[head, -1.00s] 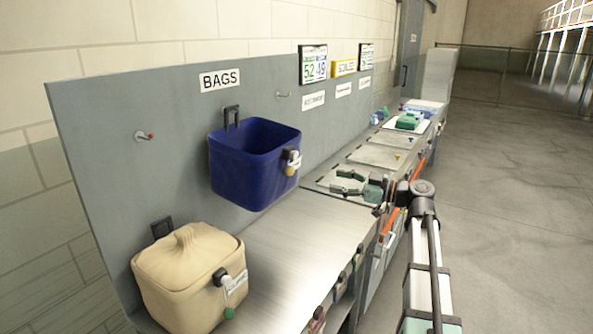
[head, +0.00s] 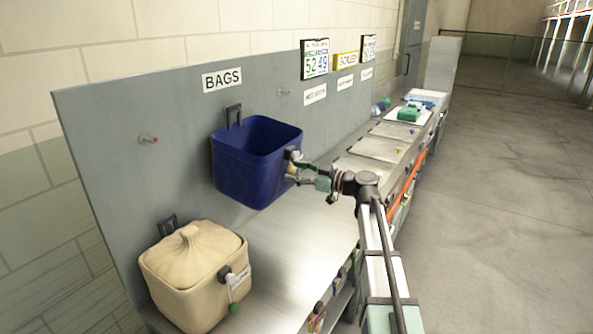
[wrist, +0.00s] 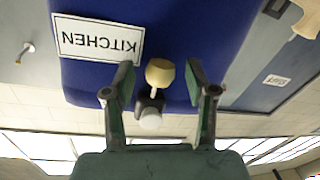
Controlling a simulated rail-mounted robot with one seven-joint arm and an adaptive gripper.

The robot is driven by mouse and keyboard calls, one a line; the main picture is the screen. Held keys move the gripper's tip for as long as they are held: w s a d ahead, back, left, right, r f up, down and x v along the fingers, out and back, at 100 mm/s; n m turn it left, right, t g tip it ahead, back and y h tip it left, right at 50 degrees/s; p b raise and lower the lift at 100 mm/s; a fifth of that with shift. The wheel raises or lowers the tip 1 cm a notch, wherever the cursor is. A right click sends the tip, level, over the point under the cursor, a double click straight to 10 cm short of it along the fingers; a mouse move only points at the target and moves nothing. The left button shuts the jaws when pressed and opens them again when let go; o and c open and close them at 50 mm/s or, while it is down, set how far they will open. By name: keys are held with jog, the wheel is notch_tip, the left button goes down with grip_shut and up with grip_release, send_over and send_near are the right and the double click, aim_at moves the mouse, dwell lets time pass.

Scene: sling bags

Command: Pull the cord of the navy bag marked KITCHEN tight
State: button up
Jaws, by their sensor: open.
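The navy bag (head: 240,170) hangs on the grey panel with its mouth wide open. In the wrist view, which is upside down, its white KITCHEN label (wrist: 97,38) shows on the navy cloth (wrist: 180,25). A tan bead (wrist: 160,72) hangs at its front, with a dark cord lock and a pale ball (wrist: 150,121) beside it. My gripper (wrist: 159,70) is open, with one finger on either side of the tan bead and visible gaps to both. In the head view my gripper (head: 298,171) is at the bag's front right side and partly hides the bead.
A beige bag (head: 195,285), gathered shut, with a green bead (head: 233,308), hangs lower at the left. A bare peg (head: 150,139) sticks out of the panel. The bench (head: 285,255) below is clear; several trays run along it towards the back.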

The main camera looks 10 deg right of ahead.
aim_at(284, 186)
grip_shut()
jog(key=f+b, duration=0.2)
jog(key=b, duration=0.1)
jog(key=f+b, duration=0.2)
jog(key=b, duration=0.2)
jog(key=f+b, duration=0.3)
jog(key=shift+w+a+b, duration=0.25)
jog(key=shift+w+b, duration=0.05)
jog(key=shift+w, duration=0.05)
jog(key=shift+r, duration=0.1)
grip_release()
jog(key=v, duration=1.2)
